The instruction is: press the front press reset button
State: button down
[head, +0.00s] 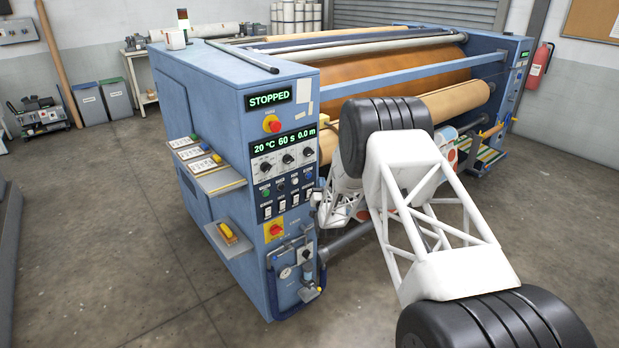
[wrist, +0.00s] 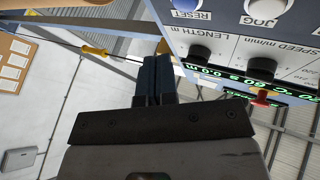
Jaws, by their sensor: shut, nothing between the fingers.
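The press reset button is a blue round button with a RESET label; in the wrist view it is at the top (wrist: 186,3), cut by the frame edge. In the head view it sits at the right end of the button row (head: 308,178) on the blue front control cabinet (head: 228,145). My gripper (wrist: 155,60) is shut and empty. In the wrist view its fingertips appear below and left of the button; I cannot tell the exact gap. In the head view the fingers are hard to make out beside the panel's right edge.
A white JOG button (wrist: 254,6) neighbours the reset button. Black knobs (head: 287,159) and a red emergency button (head: 272,124) are above the row; another red switch (head: 276,231) is below. Shelves (head: 219,180) jut from the cabinet's left side. Rollers (head: 463,98) lie behind my arm.

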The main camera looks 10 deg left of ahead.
jog(key=shift+s+d, duration=0.6)
jog(key=shift+d, duration=0.05)
jog(key=shift+r, duration=0.1)
jog(key=s+d+r+g+h, duration=0.1)
jog(key=s+d+r+g, duration=0.15)
jog(key=r, duration=0.45)
jog(key=s+d+r+g+h, duration=0.1)
jog(key=d+r+g, duration=0.1)
jog(key=d+r, duration=0.35)
jog(key=s+d+r+g+h, duration=0.2)
jog(key=s+d+r+g, duration=0.35)
jog(key=s+r, duration=0.8)
jog(key=s+d+g, duration=0.3)
jog(key=s+d, duration=0.1)
jog(key=s, duration=1.3)
jog(key=s+d+r+g+h, duration=0.1)
jog(key=s+d+g, duration=0.2)
jog(key=s, duration=1.4)
jog(key=s+d+m+g+h, duration=0.1)
jog(key=s+d+g, duration=0.2)
jog(key=s, duration=1.4)
jog(key=shift+s+d+r, duration=0.15)
jog(key=shift+s+d, duration=0.05)
jog(key=shift+d, duration=0.8)
